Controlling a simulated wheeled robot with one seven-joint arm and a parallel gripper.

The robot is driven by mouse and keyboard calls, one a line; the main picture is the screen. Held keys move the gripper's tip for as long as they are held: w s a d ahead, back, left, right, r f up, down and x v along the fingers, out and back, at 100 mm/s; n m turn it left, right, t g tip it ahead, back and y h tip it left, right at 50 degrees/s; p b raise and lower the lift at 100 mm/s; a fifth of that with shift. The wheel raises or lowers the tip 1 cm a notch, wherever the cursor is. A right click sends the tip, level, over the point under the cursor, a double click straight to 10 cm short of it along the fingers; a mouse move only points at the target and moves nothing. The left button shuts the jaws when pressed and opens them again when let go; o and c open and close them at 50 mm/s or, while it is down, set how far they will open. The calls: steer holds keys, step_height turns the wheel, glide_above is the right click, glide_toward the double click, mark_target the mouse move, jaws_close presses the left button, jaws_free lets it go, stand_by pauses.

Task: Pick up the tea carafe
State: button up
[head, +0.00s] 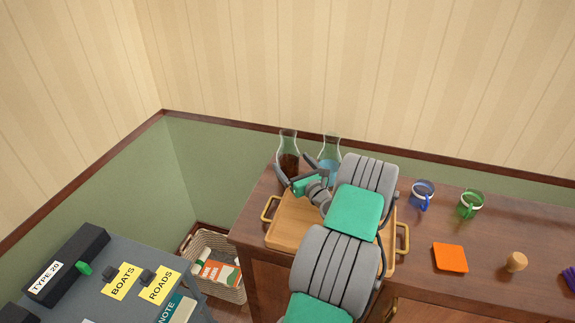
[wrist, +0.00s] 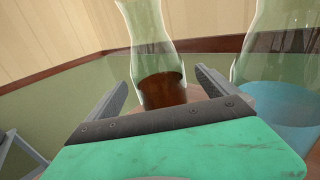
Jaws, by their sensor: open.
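The tea carafe (head: 288,160) is clear glass with dark brown liquid in its lower part. It stands upright at the back left of the wooden cabinet top. My gripper (head: 293,172) is open just in front of it. In the wrist view the tea carafe (wrist: 158,75) shows between and beyond the two fingers of my gripper (wrist: 168,85); its base is hidden behind the gripper's palm edge. I cannot tell whether the fingers reach around the glass. A second carafe (head: 329,150) with light blue liquid stands close to its right, also in the wrist view (wrist: 275,90).
A wooden tray (head: 285,238) with brass handles lies under my arm. A blue mug (head: 422,194), a green mug (head: 470,204), an orange square (head: 450,257) and a wooden knob (head: 516,262) stand to the right. The wall is close behind the carafes.

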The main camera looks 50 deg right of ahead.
steer(key=p+x, duration=0.1)
steer(key=x, duration=0.5)
steer(key=shift+w+a, duration=0.15)
steer(key=c, duration=2.1)
steer(key=shift+r, duration=0.15)
jaws_close()
